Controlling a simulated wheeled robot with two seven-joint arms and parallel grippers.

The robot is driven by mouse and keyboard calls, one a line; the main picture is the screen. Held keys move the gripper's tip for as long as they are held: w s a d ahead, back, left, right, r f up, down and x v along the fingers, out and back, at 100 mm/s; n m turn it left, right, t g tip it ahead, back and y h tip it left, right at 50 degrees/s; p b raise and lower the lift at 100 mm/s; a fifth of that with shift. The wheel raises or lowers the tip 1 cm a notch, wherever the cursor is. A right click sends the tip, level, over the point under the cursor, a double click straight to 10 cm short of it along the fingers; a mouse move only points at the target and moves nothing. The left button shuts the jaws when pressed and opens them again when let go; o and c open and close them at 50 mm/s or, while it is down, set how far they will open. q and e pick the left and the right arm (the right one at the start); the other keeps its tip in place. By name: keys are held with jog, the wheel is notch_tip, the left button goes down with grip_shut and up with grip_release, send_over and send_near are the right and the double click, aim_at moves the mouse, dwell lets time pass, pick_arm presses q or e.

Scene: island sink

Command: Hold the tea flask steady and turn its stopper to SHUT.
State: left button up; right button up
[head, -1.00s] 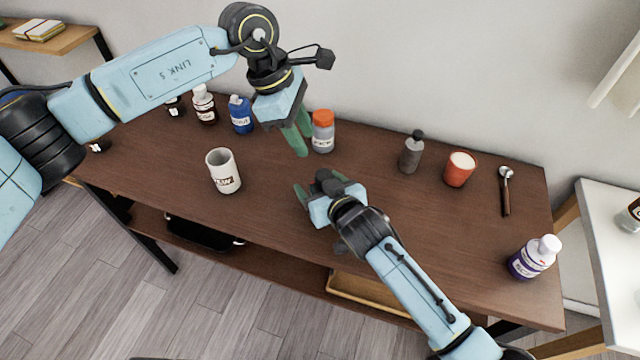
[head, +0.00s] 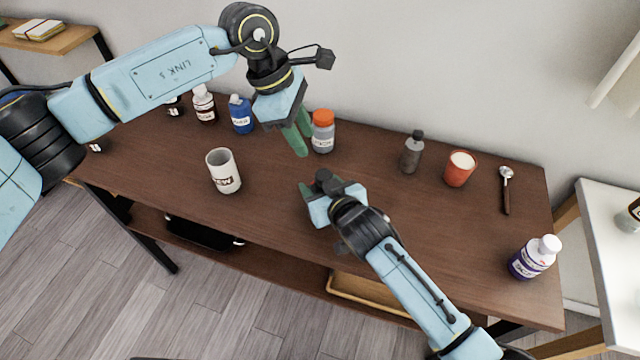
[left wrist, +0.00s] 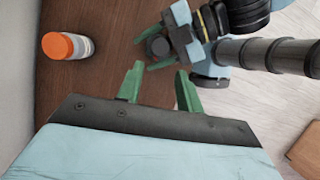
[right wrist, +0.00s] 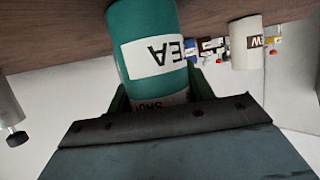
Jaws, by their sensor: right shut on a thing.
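The teal tea flask (right wrist: 145,28) fills the upper middle of the right wrist view, its white label upside down. A second label, partly readable as SHU, shows lower down, near the gripper. My right gripper (head: 322,192) is shut on the flask, which stands on the table. In the head view the gripper hides most of the flask; a dark round top, apparently the stopper (head: 323,176), shows above it. The stopper also shows from above in the left wrist view (left wrist: 157,45). My left gripper (head: 302,142) is open and empty, above and behind the flask; its fingers (left wrist: 160,88) are apart.
An orange-capped jar (head: 323,132) stands just behind my left gripper. A white mug (head: 223,172) is to the left, with a blue bottle (head: 241,115) behind. The table between is clear.

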aim_at(324, 174)
dwell(0.4)
pick_arm(q)
jog(key=o, duration=0.4)
jog(key=shift+d+r+m, duration=0.1)
jog(key=shift+d+m, duration=0.05)
jog(key=shift+m, duration=0.15)
jog(key=d+r+m+y, duration=0.3)
jog(key=d+m+y, duration=0.1)
jog(key=m, duration=0.6)
jog(key=shift+t, duration=0.3)
jog(key=f, duration=1.2)
jog(key=shift+s+a, duration=0.1)
jog(key=shift+s, duration=0.25)
